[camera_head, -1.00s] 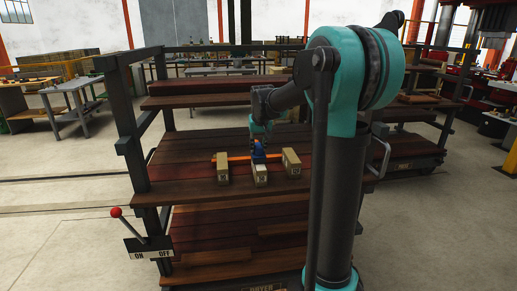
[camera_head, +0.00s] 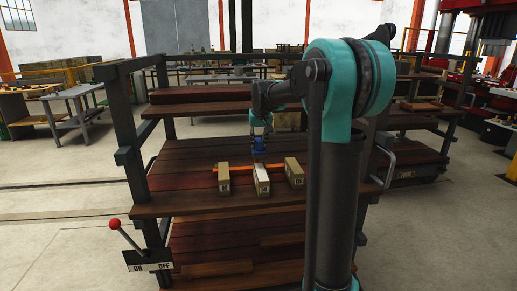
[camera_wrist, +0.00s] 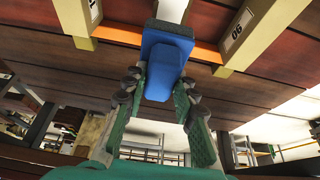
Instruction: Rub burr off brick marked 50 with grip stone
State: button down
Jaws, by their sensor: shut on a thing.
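My gripper (camera_wrist: 165,90) is shut on the blue grip stone (camera_wrist: 166,50), with a finger on each side of its narrower end. In the head view the grip stone (camera_head: 258,146) hangs above the shelf, behind the near end of the middle brick (camera_head: 262,180). The middle brick also shows behind the stone in the wrist view (camera_wrist: 172,10), mostly hidden by it. A left brick (camera_head: 223,180) and a right brick (camera_head: 294,172) stand on either side. I cannot make out a burr.
The bricks lie on a dark red wooden rack shelf (camera_head: 180,205), across an orange strip (camera_head: 235,168). Rack posts (camera_head: 128,150) and an upper shelf (camera_head: 205,103) frame the space. A red-knobbed ON/OFF lever (camera_head: 115,224) is at the rack's front left.

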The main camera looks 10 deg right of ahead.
jog(key=shift+r, duration=1.8)
